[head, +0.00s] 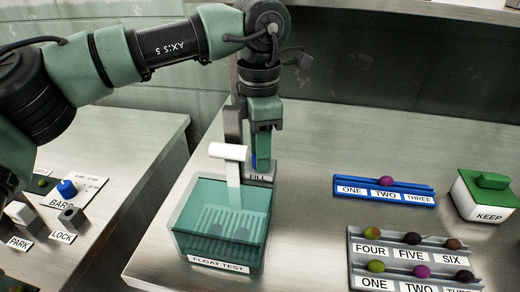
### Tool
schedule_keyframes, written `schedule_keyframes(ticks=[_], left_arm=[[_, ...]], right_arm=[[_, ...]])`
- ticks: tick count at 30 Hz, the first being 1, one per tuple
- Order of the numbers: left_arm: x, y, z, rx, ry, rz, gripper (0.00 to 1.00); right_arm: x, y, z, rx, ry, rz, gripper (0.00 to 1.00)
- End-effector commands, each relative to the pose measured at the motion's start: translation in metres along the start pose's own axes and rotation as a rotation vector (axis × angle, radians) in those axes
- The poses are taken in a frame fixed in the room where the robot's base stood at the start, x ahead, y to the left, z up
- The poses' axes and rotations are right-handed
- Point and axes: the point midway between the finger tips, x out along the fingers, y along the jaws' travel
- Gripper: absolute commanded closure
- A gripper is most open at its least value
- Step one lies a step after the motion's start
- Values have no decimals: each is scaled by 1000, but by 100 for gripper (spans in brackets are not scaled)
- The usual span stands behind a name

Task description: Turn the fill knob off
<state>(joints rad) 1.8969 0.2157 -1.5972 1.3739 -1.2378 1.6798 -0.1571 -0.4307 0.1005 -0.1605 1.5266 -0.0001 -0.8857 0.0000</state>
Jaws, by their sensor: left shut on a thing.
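The FILL block (260,178), a grey base with a FILL label, stands behind the water tank on the steel table. My left gripper (262,155) reaches down over it from above and is shut on the fill knob. Only a sliver of the blue knob (253,163) shows beside the fingers, so its turn position is hidden. The FLOAT TEST tank (185,222) is a clear teal box with liquid, a ribbed tray and dark round shapes inside. A white spout (228,152) rises over its back edge. My right gripper is not in view.
A blue rack (350,193) with a purple ball, a grey tiered rack (360,262) with several balls and a green-lidded KEEP box (488,196) stand at the right. Table behind the racks is clear.

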Motion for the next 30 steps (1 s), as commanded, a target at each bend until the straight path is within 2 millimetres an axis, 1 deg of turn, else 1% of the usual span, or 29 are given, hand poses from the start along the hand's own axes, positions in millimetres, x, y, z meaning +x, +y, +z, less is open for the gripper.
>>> schedule_keyframes(ticks=[9, 19, 24, 30], left_arm=[[0, 0, 0, -303, -11, 1, 100], [0, 0, 0, -612, -20, 2, 100], [0, 0, 0, -751, -25, 2, 100], [-1, 0, 0, -878, -30, 2, 100]], right_arm=[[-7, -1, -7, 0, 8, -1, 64], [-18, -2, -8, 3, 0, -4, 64], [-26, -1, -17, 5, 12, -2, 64], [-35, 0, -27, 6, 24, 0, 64]])
